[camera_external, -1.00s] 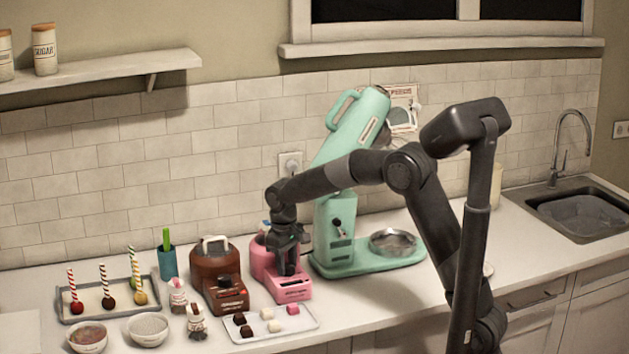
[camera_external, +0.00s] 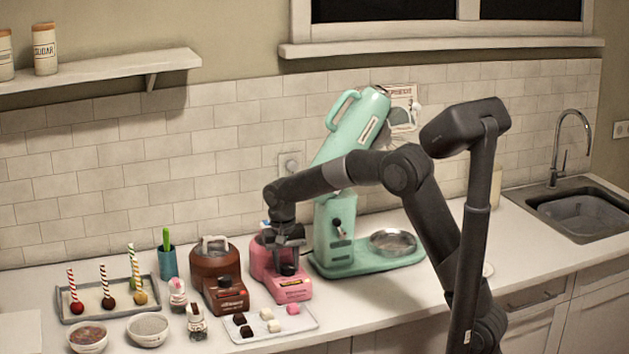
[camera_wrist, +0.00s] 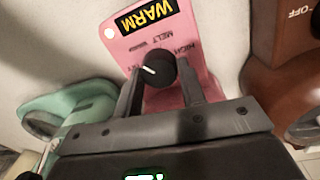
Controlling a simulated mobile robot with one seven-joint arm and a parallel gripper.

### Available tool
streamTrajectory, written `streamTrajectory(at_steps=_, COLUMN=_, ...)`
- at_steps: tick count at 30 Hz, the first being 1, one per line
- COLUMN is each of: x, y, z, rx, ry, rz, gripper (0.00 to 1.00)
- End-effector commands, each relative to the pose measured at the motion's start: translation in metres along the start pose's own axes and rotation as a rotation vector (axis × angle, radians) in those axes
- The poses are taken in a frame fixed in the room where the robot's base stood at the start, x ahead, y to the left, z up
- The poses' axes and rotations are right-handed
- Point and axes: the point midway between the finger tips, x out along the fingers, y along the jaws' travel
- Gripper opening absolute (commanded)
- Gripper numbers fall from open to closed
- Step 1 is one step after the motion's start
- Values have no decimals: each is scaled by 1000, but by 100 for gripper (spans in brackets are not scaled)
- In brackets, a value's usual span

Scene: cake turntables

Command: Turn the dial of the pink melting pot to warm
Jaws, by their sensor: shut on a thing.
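The pink melting pot (camera_external: 264,262) stands on the counter between the brown pot and the mint mixer. Its pink front panel (camera_wrist: 118,48) fills the upper wrist view, with a yellow-on-black sign reading WARM (camera_wrist: 147,15) and small printed dial labels. The black dial (camera_wrist: 158,66) has a white pointer line aimed to the left in the wrist view. My gripper (camera_wrist: 160,76) has one finger on each side of the dial and is shut on it. In the external view my gripper (camera_external: 287,262) is over the pot's front and hides the dial's surroundings.
The brown melting pot (camera_external: 214,267) is close on the left, and the mint stand mixer (camera_external: 334,235) close on the right. A white tray (camera_external: 262,336) with several sweets lies just in front. A dark-rimmed tray (camera_external: 80,313) with cake pops is further left.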

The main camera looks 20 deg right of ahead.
Motion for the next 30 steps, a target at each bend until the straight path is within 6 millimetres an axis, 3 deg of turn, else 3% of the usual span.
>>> streamTrajectory(at_steps=10, x=0, y=0, z=0, rx=125, ry=-7, rz=0, gripper=14)
streamTrajectory(at_steps=25, x=0, y=0, z=0, rx=143, ry=-8, rz=-1, gripper=14)
streamTrajectory(at_steps=26, x=0, y=0, z=0, rx=143, ry=-8, rz=-1, gripper=38)
streamTrajectory(at_steps=30, x=0, y=0, z=0, rx=143, ry=-8, rz=-1, gripper=50)
